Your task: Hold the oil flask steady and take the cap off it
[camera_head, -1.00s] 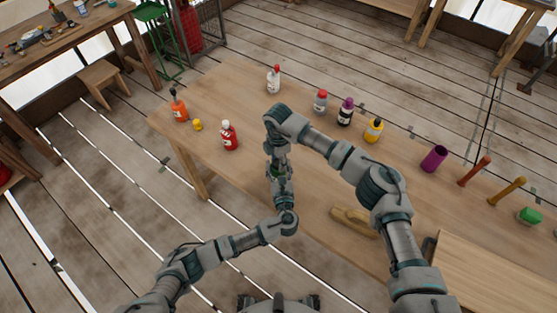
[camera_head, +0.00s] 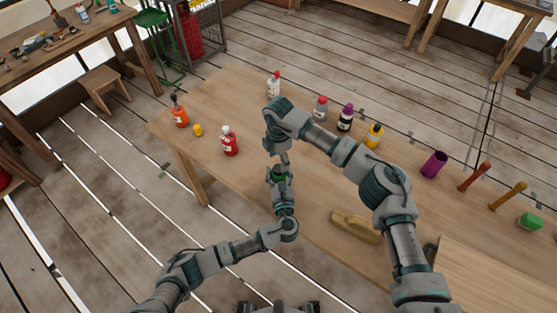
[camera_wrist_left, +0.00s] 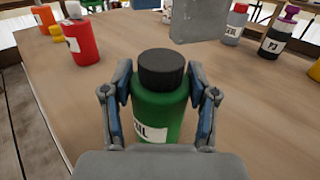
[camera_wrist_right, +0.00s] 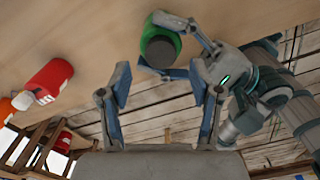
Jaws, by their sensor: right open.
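The oil flask (camera_wrist_left: 160,108) is green with a partly hidden white label and a black cap (camera_wrist_left: 160,69) on top. It stands upright between the fingers of my left gripper (camera_wrist_left: 159,78), which is closed around its sides. In the head view the flask (camera_head: 280,173) shows as a small green patch near the table's front edge. My right gripper (camera_wrist_right: 160,68) is open and empty. In the right wrist view the cap (camera_wrist_right: 161,49) faces me, just beyond the right fingertips and apart from them. Whether the flask touches the table is hidden.
On the table (camera_head: 250,108) are a red bottle (camera_head: 229,142), an orange bottle (camera_head: 180,115), a white bottle (camera_head: 274,85) and several others along the back. A purple cup (camera_head: 433,164) stands at the right. A tan wooden piece (camera_head: 355,226) lies near the front.

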